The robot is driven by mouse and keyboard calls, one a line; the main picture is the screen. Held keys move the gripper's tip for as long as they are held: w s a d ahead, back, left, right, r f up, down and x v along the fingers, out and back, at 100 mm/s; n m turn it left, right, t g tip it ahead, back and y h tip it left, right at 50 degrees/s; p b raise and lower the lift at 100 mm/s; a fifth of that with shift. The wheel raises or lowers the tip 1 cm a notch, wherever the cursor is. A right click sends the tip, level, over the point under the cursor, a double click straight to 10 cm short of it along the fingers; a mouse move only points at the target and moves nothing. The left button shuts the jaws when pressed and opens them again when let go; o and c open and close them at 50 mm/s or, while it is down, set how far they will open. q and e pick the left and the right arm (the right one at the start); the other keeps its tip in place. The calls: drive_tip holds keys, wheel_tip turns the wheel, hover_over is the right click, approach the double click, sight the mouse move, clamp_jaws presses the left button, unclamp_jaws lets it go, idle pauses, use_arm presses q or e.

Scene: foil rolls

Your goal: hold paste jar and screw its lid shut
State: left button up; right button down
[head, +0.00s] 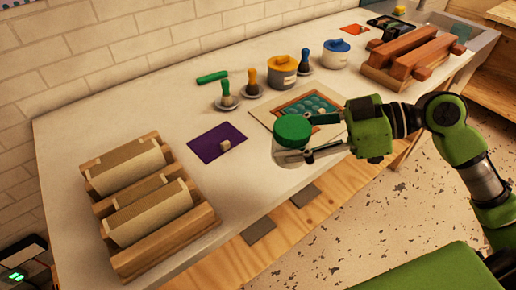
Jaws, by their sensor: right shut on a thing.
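The paste jar (284,155) is pale, with a broad green lid (292,129) on top of it. It is near the front edge of the table, in the middle of the head view. My right gripper (297,139) reaches in from the right and is shut on the jar, one finger on the far side and one on the near side. The fingers hide part of the jar wall. I cannot tell how tightly the lid sits, or whether the jar touches the table. My left gripper is not in view.
Behind the jar lies a framed teal panel (286,108). A purple card (217,143) lies to the left, with a wooden rack of rolls (165,254) beyond. Stamps, a yellow pot (283,75) and a blue-lidded pot (336,59) stand farther back. The table front left of the jar is clear.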

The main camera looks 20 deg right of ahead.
drive_tip(key=w+a+f, duration=0.1)
drive_tip(key=w+f, duration=0.1)
drive_tip(key=w, duration=0.1)
drive_tip(key=w+a+f+p, duration=0.1)
drive_tip(key=w+f, duration=0.1)
drive_tip(key=w, duration=0.1)
drive_tip(key=w+a+f+p, duration=0.1)
drive_tip(key=w+f, duration=0.1)
drive_tip(key=f, duration=0.1)
drive_tip(key=shift+w+a, duration=0.15)
drive_tip(key=shift+w, duration=0.25)
drive_tip(key=shift+f, duration=0.1)
drive_tip(key=f, duration=0.1)
drive_tip(key=f+p, duration=0.1)
drive_tip(key=f, duration=0.1)
drive_tip(key=shift+w+a+f, duration=0.15)
drive_tip(key=shift+w, duration=0.25)
drive_tip(key=shift+f+p, duration=0.3)
drive_tip(key=shift+f, duration=0.2)
